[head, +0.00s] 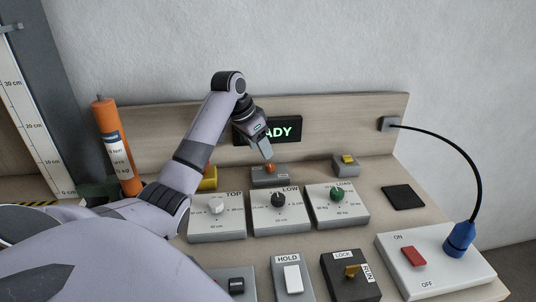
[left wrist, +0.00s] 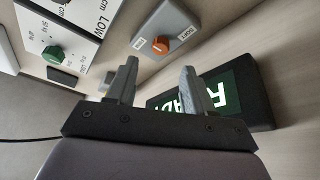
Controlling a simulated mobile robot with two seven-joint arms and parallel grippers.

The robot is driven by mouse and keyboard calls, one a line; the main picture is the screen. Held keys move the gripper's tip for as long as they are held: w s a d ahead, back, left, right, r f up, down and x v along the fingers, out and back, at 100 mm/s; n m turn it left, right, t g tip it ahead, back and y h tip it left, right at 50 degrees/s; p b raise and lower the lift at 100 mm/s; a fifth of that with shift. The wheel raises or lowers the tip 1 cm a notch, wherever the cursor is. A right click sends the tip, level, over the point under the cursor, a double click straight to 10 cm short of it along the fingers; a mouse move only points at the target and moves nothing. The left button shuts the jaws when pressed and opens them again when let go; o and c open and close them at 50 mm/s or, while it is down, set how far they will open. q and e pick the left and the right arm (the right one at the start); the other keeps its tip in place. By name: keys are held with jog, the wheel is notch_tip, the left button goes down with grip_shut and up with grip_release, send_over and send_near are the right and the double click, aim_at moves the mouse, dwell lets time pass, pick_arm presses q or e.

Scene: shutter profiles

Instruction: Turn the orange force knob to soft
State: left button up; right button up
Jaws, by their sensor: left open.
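The orange force knob (head: 270,168) sits on a small grey box (head: 263,181) at the back of the desk, below the lit display. In the left wrist view the orange knob (left wrist: 160,45) shows whole, with a small white label on either side on its grey box (left wrist: 172,22). My left gripper (head: 266,154) hangs just above and behind the knob in the head view. In the left wrist view its two fingers (left wrist: 159,68) are apart with nothing between them, and the knob lies beyond the tips, apart from them. My right gripper is not in view.
The display (head: 285,131) stands close behind the gripper, partly covered by it. Dial boxes TOP (head: 215,222), LOW (head: 280,214) and LOAD (head: 337,206) stand in front. A yellow-button box (head: 346,165) is to the right. An orange cylinder (head: 117,150) stands left.

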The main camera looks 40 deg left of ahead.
aim_at(270, 165)
pick_arm(q)
jog(key=shift+p+x, duration=0.3)
jog(key=shift+x, duration=3.25)
jog(key=shift+w, duration=0.1)
grip_shut()
